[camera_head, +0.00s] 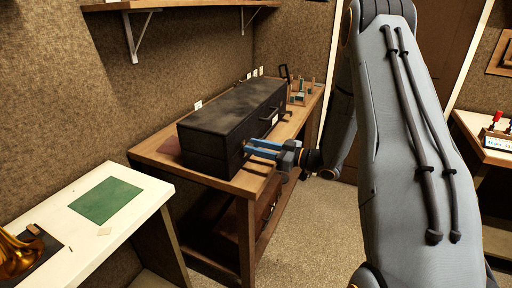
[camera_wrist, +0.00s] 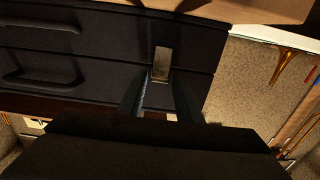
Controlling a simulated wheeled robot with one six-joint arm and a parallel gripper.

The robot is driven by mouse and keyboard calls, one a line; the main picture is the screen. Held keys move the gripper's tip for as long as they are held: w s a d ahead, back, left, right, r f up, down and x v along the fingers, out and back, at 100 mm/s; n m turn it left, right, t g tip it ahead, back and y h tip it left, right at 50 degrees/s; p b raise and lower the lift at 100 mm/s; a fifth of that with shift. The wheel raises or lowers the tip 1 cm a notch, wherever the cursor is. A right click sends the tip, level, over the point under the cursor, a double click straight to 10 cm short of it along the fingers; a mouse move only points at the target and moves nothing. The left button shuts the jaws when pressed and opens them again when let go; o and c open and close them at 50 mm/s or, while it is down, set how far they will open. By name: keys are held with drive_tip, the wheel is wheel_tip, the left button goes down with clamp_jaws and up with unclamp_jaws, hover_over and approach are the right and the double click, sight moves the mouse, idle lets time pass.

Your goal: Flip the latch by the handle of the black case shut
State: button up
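The black case (camera_head: 222,120) sits closed on a wooden bench in the head view, and its dark front fills the upper left of the wrist view (camera_wrist: 105,52). A small pale metal latch (camera_wrist: 162,60) shows on that front, across the seam. Dark handles (camera_wrist: 42,76) are to its left in the wrist view. My gripper (camera_head: 252,148) is at the near end of the case front. In the wrist view its two fingers (camera_wrist: 161,82) are apart, with the latch at or just beyond their tips. Nothing is held. Whether the fingers touch the latch I cannot tell.
The wooden bench (camera_head: 215,182) has a rack of small items (camera_head: 300,92) at its far end. A white table (camera_head: 142,201) with a green mat (camera_head: 105,199) and a brass horn (camera_head: 18,255) stands at left. The floor in front of the bench is clear.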

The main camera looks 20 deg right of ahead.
clamp_jaws()
drive_tip(key=shift+w+a+r+g+h+p, duration=0.25)
drive_tip(key=shift+r+g+h+p, duration=0.25)
drive_tip(key=shift+p, duration=0.55)
drive_tip(key=shift+w+a+g+h+p, duration=0.2)
drive_tip(key=shift+g+h+p, duration=0.2)
drive_tip(key=shift+h+p, duration=0.15)
drive_tip(key=shift+o, duration=1.7)
unclamp_jaws()
drive_tip(key=b+v, duration=0.2)
drive_tip(key=v, duration=0.6)
drive_tip(key=shift+b, duration=0.3)
